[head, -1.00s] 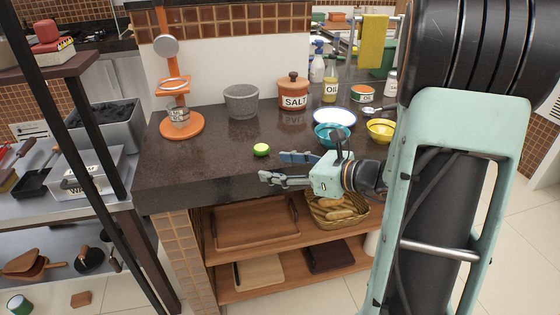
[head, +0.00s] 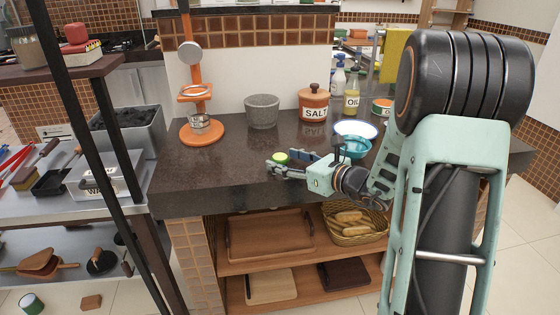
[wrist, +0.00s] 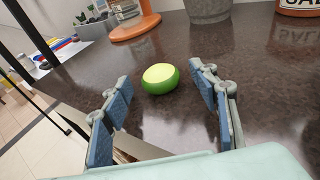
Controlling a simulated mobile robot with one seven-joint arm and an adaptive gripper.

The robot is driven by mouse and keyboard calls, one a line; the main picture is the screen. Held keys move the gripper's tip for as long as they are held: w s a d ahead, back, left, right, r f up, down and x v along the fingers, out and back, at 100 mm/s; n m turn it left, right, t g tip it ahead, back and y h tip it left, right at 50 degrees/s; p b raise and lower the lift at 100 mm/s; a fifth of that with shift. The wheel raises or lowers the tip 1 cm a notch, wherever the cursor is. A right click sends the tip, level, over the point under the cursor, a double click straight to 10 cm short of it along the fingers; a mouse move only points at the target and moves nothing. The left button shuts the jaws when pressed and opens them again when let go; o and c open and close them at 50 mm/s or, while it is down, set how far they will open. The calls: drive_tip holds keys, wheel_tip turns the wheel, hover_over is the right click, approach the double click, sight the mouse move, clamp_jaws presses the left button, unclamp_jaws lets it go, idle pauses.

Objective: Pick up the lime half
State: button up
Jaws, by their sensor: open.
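The lime half (head: 282,157) is small, bright green with a pale cut face on top. It rests on the dark stone counter near the front edge. In the wrist view the lime half (wrist: 160,78) sits on the counter just ahead of the fingertips, roughly centred between them. My gripper (head: 281,164) reaches over the counter from the right, low, with its fingers spread. In the wrist view my gripper (wrist: 152,82) has one blue-padded finger on each side and nothing between the pads. I cannot tell in the head view whether a finger touches the lime.
A grey stone bowl (head: 262,110), an orange press stand (head: 201,133) and a salt jar (head: 313,103) stand farther back on the counter. The counter left of the lime is clear.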

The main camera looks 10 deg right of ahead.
drive_tip(key=shift+w+a, duration=0.25)
drive_tip(key=shift+w, duration=0.1)
drive_tip(key=c, duration=1.1)
drive_tip(key=shift+c, duration=0.2)
